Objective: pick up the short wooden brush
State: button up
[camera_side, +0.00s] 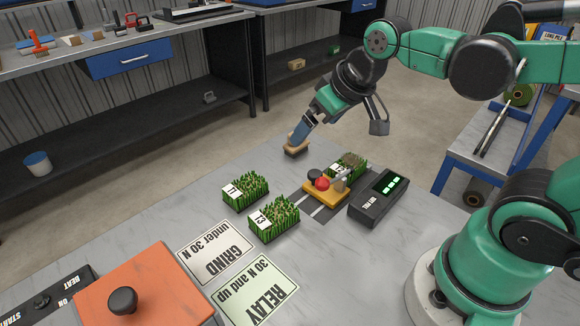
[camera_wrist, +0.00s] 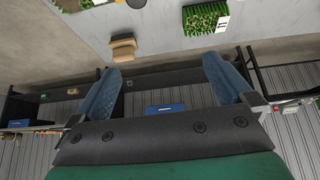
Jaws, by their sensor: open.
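The short wooden brush (camera_side: 296,149) is a small tan block with a dark underside, standing near the far edge of the grey table (camera_side: 150,222). In the wrist view the brush (camera_wrist: 124,47) is near the top, left of centre, just past the tip of the left blue finger. My gripper (camera_side: 298,138) comes down at a slant over the brush in the side view, where a finger overlaps its top. In the wrist view my gripper (camera_wrist: 162,64) has its blue fingers wide apart with nothing between them. I cannot tell whether a finger touches the brush.
Labelled turf pieces (camera_side: 245,191) (camera_side: 273,219) stand nearby. A yellow fixture (camera_side: 322,194) with knobs sits before another turf piece (camera_side: 350,164). A black display box (camera_side: 378,199) is right. Signs (camera_side: 215,250) (camera_side: 256,290) and an orange box (camera_side: 150,290) lie nearer. Table left of the brush is clear.

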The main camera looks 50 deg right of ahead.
jog(key=w+d+f+g, duration=0.1)
jog(key=w+d+f, duration=0.1)
jog(key=w+d, duration=0.1)
jog(key=w+d+f+g, duration=0.2)
jog(key=w+d, duration=0.1)
jog(key=w, duration=0.2)
jog(key=w+d+f+g, duration=0.1)
jog(key=w+d, duration=0.2)
jog(key=w, duration=0.1)
jog(key=shift+w+f+g, duration=0.2)
jog(key=shift+f+g, duration=0.1)
jog(key=shift+f, duration=0.1)
jog(key=shift+w+d+f, duration=0.2)
jog(key=shift+f, duration=0.5)
jog(key=shift+w+f, duration=0.15)
jog(key=shift+f, duration=1.1)
jog(key=shift+w+f, duration=0.15)
jog(key=shift+f, duration=1.1)
jog(key=c, duration=1.4)
jog(key=shift+r, duration=0.2)
jog(key=shift+c, duration=0.2)
notch_tip(320, 180, up, 20)
jog(key=shift+f, duration=0.15)
